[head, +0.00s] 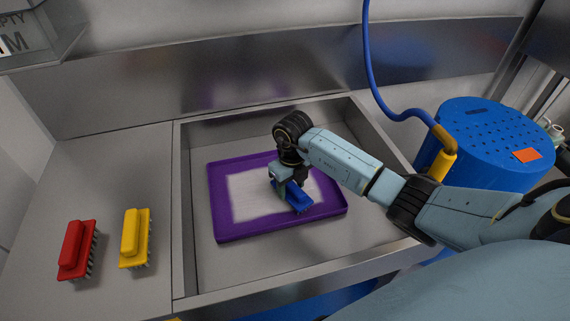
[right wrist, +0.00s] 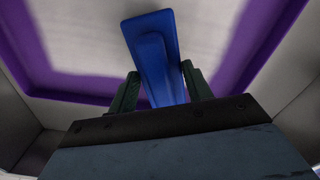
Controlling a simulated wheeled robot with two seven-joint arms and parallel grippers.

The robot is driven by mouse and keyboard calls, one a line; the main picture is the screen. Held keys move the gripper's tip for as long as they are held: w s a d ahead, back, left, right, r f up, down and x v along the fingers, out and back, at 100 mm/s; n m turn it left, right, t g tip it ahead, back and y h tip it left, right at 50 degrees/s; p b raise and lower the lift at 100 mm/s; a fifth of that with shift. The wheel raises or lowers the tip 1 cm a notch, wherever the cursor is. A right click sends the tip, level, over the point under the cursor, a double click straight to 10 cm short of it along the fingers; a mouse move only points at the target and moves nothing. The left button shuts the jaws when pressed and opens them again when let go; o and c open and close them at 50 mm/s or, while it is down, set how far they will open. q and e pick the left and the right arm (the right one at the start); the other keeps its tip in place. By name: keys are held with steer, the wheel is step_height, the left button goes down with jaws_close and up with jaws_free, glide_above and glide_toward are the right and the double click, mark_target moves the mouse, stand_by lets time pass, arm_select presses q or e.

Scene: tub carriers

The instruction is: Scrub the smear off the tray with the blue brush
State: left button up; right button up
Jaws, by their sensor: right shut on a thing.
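The purple tray (head: 228,228) lies flat in the metal sink, with a whitish smear (head: 243,199) over much of its inner floor. The blue brush (head: 298,199) is on or just above the tray's right part, over the smear's edge. My right gripper (head: 288,186) is shut on the brush from above. In the right wrist view the blue brush (right wrist: 157,60) sits between the two dark fingers of the gripper (right wrist: 160,90), with the pale smear (right wrist: 85,45) and purple rim around it. The brush's bristles are hidden. My left gripper is not in view.
A red brush (head: 75,249) and a yellow brush (head: 135,238) stand on the metal counter (head: 110,180) left of the sink (head: 330,268). A blue drum (head: 490,140) stands right of the sink. A blue hose (head: 371,75) with a yellow nozzle (head: 441,160) hangs near it.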

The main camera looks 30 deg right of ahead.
steer(key=shift+w+a, duration=0.1)
steer(key=shift+a, duration=0.65)
step_height(320, 180, up, 3)
steer(key=shift+w+f+p, duration=0.1)
steer(key=shift+p, duration=0.9)
steer(key=shift+r+p, duration=2.3)
steer(key=shift+r, duration=0.4)
